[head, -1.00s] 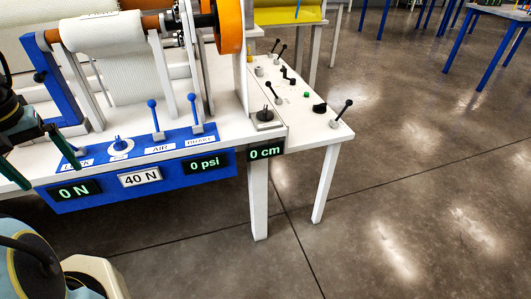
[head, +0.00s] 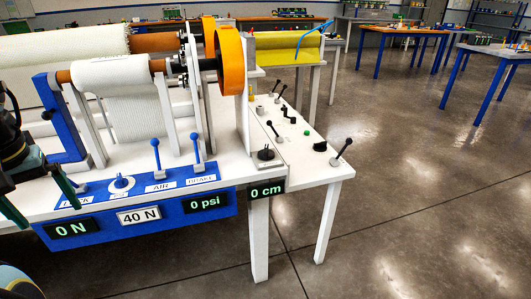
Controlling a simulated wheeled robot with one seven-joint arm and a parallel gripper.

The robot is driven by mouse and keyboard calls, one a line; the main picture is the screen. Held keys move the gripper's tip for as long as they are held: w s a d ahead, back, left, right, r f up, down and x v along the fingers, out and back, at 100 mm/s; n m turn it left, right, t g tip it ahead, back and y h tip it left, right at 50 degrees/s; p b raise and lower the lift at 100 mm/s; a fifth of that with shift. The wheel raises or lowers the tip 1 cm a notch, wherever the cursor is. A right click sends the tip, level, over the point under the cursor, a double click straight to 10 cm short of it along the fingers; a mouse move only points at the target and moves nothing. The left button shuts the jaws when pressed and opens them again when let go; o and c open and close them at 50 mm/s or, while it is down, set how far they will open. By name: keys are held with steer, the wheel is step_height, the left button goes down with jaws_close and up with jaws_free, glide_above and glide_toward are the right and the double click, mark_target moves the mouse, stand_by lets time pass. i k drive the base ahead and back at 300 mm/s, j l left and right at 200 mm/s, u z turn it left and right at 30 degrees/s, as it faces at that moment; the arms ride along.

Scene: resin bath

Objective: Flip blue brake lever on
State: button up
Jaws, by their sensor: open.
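The blue brake lever (head: 197,150) stands roughly upright on the blue control panel (head: 140,223), behind the label that reads BRAKE. A similar blue lever (head: 157,156) stands to its left behind the AIR label. My gripper (head: 50,211) is at the left edge, open and empty, with its dark green fingers apart over the left end of the panel. It is well to the left of the brake lever and apart from it. A finger partly hides the leftmost panel label and the control by it.
Displays on the panel front read 0 N, 40 N and 0 psi. White fabric rolls (head: 125,85) and an orange disc (head: 230,62) rise behind. Black levers (head: 342,152) stand on the right table.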

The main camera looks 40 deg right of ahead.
mark_target(194, 136)
steer(key=i+j, duration=0.75)
steer(key=i+z, duration=0.05)
